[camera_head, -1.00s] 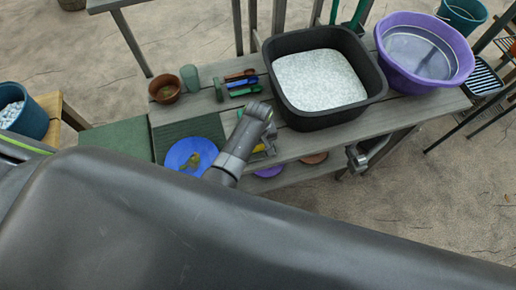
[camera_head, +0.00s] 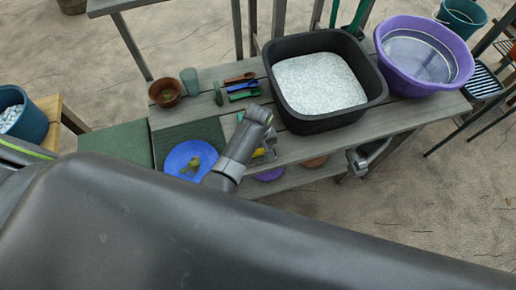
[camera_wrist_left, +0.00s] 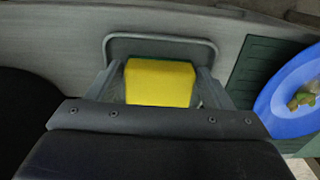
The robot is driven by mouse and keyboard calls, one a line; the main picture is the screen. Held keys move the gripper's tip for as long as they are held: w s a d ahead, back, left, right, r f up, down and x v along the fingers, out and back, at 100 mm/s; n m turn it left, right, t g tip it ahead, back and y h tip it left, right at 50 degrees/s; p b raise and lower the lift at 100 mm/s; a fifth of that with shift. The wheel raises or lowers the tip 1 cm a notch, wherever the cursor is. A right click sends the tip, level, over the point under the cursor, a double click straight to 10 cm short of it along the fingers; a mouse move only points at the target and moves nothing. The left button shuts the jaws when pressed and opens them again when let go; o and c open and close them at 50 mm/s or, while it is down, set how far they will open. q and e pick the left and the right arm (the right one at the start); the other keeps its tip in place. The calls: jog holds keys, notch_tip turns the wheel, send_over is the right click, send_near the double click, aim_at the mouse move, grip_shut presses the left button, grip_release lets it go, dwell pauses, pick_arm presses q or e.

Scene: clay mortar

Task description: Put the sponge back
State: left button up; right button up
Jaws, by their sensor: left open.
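The yellow sponge (camera_wrist_left: 160,82) sits between the two fingers of my left gripper (camera_wrist_left: 158,70) in the left wrist view. The fingers stand open, one on each side of it; contact is not clear. A grey raised rim (camera_wrist_left: 160,40) curves around the sponge's far side. In the head view my left gripper (camera_head: 266,145) is over the bench's front part, just right of the blue plate (camera_head: 172,160), and a bit of yellow sponge (camera_head: 258,153) shows beside it. The arm hides much of that spot.
A black tub (camera_head: 375,90) of pale grains and a purple basin (camera_head: 466,70) fill the bench's right part. A brown pot (camera_head: 165,93), green cup (camera_head: 189,80) and coloured tools (camera_head: 242,86) stand behind. A green mat (camera_head: 205,130) lies under the plate.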

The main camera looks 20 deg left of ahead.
notch_tip(320, 180, up, 11)
jog(key=p, duration=1)
jog(key=shift+a, duration=0.15)
jog(key=shift+f, duration=0.1)
